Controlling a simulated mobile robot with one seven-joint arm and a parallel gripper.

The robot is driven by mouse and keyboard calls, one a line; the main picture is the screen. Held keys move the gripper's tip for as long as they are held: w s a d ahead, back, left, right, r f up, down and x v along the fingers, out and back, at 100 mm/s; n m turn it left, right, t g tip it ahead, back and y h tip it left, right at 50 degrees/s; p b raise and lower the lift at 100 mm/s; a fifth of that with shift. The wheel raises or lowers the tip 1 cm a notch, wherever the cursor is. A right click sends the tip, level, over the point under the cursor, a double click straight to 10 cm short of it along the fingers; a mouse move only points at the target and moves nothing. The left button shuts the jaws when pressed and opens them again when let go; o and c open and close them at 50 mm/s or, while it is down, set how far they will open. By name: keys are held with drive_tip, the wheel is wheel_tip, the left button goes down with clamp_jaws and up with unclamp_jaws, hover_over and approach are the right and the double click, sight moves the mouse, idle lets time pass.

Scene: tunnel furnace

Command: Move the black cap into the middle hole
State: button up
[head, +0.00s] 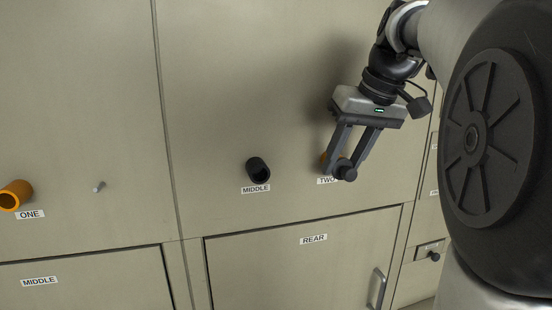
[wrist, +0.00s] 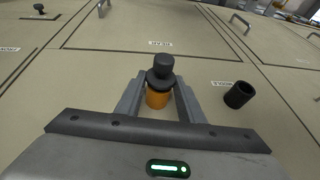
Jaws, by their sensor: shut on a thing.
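The black cap (wrist: 162,66), a round knob on a wider flange, is between the fingers of my gripper (wrist: 159,82) in the wrist view. It also shows at the fingertips in the head view (head: 345,171). My gripper (head: 343,173) is shut on it. The cap is at the mouth of the orange tube (wrist: 157,98) labelled TWO; I cannot tell whether it is still partly inside. The middle hole is a black open tube (head: 258,170) above the label MIDDLE, left of my gripper in the head view and at right in the wrist view (wrist: 239,95).
Another orange tube (head: 16,195), labelled ONE, sticks out at the far left, with a small metal peg (head: 99,187) beside it. Below are a REAR door (head: 300,262) with a handle (head: 376,288) and a MIDDLE door (head: 85,287). The wall between TWO and MIDDLE is clear.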

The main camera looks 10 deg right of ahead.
sight(352, 173)
drive_tip(key=shift+s+b, duration=0.65)
drive_tip(key=shift+s, duration=1.5)
